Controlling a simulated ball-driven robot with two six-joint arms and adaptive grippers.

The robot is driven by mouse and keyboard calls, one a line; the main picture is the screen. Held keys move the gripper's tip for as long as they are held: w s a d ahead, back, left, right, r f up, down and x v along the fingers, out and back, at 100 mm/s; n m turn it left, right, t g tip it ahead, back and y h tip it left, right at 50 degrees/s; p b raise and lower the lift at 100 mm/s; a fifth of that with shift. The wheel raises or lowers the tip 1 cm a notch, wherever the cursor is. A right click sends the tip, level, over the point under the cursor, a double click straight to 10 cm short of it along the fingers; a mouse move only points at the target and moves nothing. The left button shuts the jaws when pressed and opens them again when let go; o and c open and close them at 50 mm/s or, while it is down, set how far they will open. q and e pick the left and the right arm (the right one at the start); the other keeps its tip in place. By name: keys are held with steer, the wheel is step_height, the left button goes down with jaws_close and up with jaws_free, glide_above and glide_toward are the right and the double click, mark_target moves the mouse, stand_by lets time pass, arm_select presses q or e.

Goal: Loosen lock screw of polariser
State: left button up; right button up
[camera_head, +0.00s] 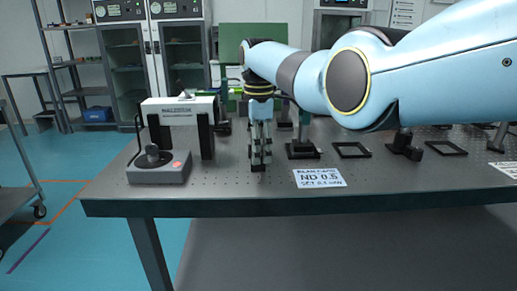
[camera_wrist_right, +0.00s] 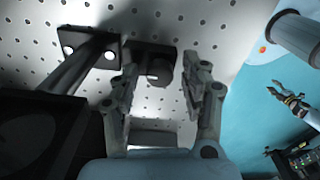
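My right gripper (camera_head: 259,167) hangs fingers-down over the front part of the optical table. In the right wrist view its fingers (camera_wrist_right: 158,88) are apart with nothing clamped between them. A dark mount with a rounded knob-like part (camera_wrist_right: 160,68) shows beyond and between the fingertips; it may be the polariser with its lock screw. I cannot tell whether a finger touches it. In the head view the gripper covers that spot. A small claw at the right of the wrist view, likely my left gripper (camera_wrist_right: 289,100), has its prongs apart over the blue floor.
A grey control box with a knob (camera_head: 160,167) and a white bench instrument (camera_head: 180,108) stand left of my gripper. A black mount (camera_head: 303,150), a flat black frame (camera_head: 352,150) and a white label card (camera_head: 319,178) are to its right. The table's front edge (camera_head: 300,203) is close.

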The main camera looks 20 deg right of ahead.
steer(key=shift+c, duration=1.1)
jaws_close()
